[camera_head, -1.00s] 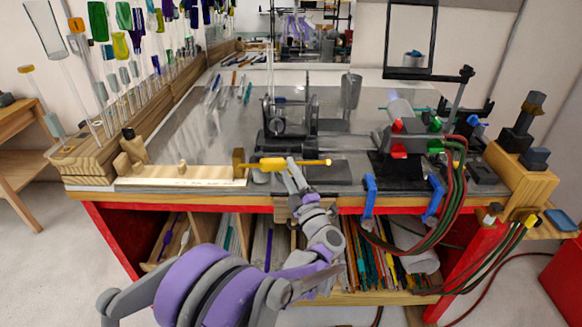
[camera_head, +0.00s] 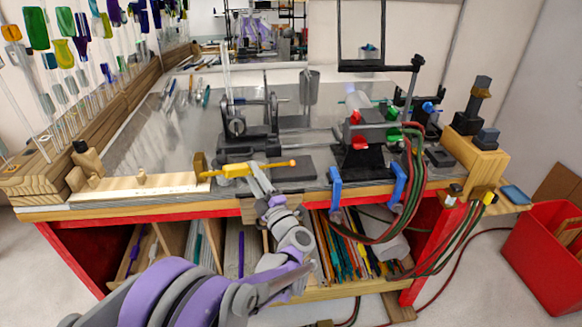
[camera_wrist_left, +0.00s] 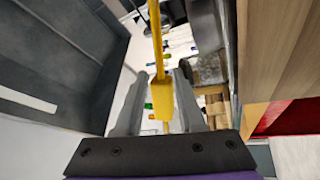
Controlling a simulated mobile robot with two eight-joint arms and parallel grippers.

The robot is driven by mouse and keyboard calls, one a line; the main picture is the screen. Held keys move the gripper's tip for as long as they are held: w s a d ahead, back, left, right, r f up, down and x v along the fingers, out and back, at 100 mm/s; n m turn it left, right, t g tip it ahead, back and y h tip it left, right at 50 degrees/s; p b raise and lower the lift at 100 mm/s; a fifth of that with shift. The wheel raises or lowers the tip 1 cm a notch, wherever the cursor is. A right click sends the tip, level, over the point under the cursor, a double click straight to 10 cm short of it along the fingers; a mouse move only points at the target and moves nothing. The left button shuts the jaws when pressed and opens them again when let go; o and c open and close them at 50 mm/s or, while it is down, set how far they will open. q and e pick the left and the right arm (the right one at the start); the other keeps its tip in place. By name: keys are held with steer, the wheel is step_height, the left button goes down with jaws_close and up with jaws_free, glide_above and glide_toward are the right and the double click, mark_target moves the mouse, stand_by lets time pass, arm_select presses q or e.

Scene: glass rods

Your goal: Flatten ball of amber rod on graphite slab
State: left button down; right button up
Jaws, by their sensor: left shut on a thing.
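My left gripper (camera_head: 250,170) is shut on the amber rod (camera_head: 276,165), near the front edge of the bench. The rod is yellow, with a thicker yellow part at the jaws and a small rounded ball (camera_head: 294,163) at its right end. In the head view the ball appears over the dark graphite slab (camera_head: 290,173); I cannot tell whether they touch. The left wrist view shows the yellow rod (camera_wrist_left: 156,40) running up between the two grey fingers (camera_wrist_left: 160,100). My right gripper is not in view.
A wooden rest (camera_head: 135,190) lies left of the gripper. A dark metal fixture (camera_head: 240,125) stands behind it.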

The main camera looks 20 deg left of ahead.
arm_select(q)
steer(key=shift+f+m+b, duration=0.2)
steer(key=shift+m+b, duration=0.2)
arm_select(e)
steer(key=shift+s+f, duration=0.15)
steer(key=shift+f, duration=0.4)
arm_select(q)
steer(key=shift+r, duration=0.1)
stand_by(0.4)
step_height(320, 180, up, 7)
steer(key=p, duration=0.3)
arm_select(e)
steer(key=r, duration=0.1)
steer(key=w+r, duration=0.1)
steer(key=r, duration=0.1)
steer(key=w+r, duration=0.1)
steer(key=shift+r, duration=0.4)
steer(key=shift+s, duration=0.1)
